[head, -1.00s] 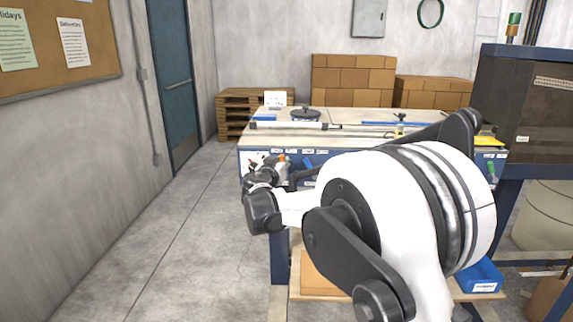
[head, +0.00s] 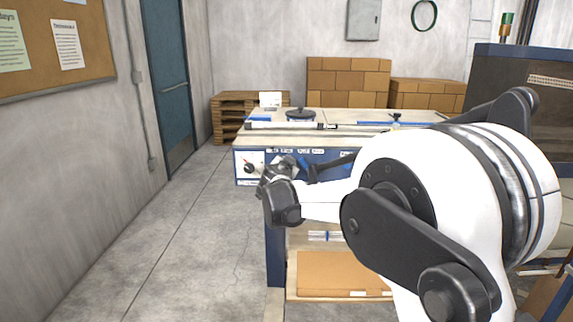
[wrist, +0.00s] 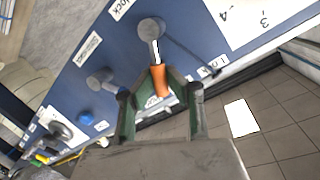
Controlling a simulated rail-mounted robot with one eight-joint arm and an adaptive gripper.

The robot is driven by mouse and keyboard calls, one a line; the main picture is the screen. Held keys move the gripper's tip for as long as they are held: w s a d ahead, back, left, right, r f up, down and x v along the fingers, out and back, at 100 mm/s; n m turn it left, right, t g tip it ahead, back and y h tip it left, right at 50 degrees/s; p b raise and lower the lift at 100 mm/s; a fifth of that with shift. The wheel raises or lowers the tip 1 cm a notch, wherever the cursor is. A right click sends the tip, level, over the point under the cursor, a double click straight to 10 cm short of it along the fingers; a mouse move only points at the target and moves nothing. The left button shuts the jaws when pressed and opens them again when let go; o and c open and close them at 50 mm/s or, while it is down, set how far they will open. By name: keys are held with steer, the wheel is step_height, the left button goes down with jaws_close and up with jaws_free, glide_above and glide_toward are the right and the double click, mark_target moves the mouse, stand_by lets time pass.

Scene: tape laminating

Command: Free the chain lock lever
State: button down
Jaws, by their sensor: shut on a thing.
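In the wrist view, a lever with a round grey pivot and an orange tip (wrist: 159,80) stands on the blue panel (wrist: 105,55). My gripper (wrist: 161,92) is shut on the orange tip, with one dark green finger on each side. Labels sit by the lever; the one above is cut off and appears to end in "lock", and another reads "Lock". In the head view, my gripper (head: 300,165) is at the front panel of the blue machine (head: 245,168), partly behind my wrist. The lever cannot be made out there.
A second grey lever (wrist: 100,80) and a blue knob (wrist: 86,118) are beside the held lever. Cardboard boxes (head: 345,80) and pallets (head: 228,115) stand behind. Floor (head: 170,240) at left is clear.

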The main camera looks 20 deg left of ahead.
stand_by(0.4)
steer(key=c, duration=1.7)
jaws_free()
steer(key=v, duration=1.2)
steer(key=shift+d, duration=0.1)
